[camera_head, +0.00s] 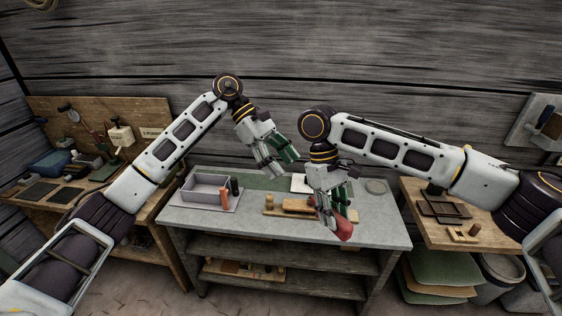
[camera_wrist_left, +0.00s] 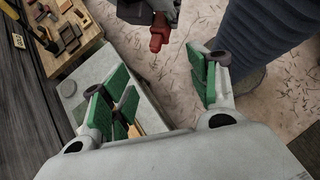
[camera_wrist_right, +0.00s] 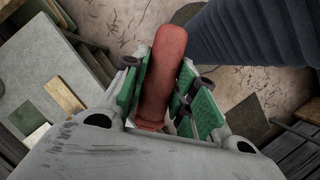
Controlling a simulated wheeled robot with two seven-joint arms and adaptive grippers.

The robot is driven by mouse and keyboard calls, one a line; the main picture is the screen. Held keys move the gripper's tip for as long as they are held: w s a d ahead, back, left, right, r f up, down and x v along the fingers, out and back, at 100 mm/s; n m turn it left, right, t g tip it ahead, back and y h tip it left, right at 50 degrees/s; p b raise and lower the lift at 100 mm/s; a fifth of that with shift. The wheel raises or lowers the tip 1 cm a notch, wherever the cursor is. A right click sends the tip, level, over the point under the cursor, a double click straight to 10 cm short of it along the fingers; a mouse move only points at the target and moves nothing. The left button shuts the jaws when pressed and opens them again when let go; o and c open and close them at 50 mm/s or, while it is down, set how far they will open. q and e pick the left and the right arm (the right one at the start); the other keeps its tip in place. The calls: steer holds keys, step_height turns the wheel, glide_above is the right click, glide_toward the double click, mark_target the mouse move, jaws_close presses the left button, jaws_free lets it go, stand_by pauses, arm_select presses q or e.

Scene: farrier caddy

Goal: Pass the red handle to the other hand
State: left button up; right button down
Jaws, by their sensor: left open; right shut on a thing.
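The red handle (camera_head: 343,230) is held by my right gripper (camera_head: 336,208) above the right part of the grey workbench (camera_head: 290,229). In the right wrist view the handle (camera_wrist_right: 164,72) lies between the green finger pads, its rounded end pointing away from the wrist. My right gripper (camera_wrist_right: 160,92) is shut on it. My left gripper (camera_head: 279,168) is open and empty, up and to the left of the handle, above the bench. The left wrist view shows its spread fingers (camera_wrist_left: 165,90) with a gap between, and the red handle (camera_wrist_left: 160,32) ahead of them at the top, apart.
A grey open box (camera_head: 205,188) stands on the bench's left, with an orange block (camera_head: 223,198) and dark green upright piece beside it. A wooden board with parts (camera_head: 290,207) lies mid-bench. Side tables stand left (camera_head: 75,175) and right (camera_head: 445,215).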

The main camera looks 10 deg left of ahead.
mark_target(312, 201)
arm_select(q)
steer(key=shift+d+f, duration=0.1)
stand_by(0.3)
steer(key=shift+x, duration=5.9)
steer(key=c, duration=1.2)
jaws_close()
arm_select(e)
steer(key=c, duration=1.1)
jaws_free()
steer(key=shift+o, duration=0.2)
steer(key=shift+r, duration=0.1)
steer(key=shift+r, duration=4.85)
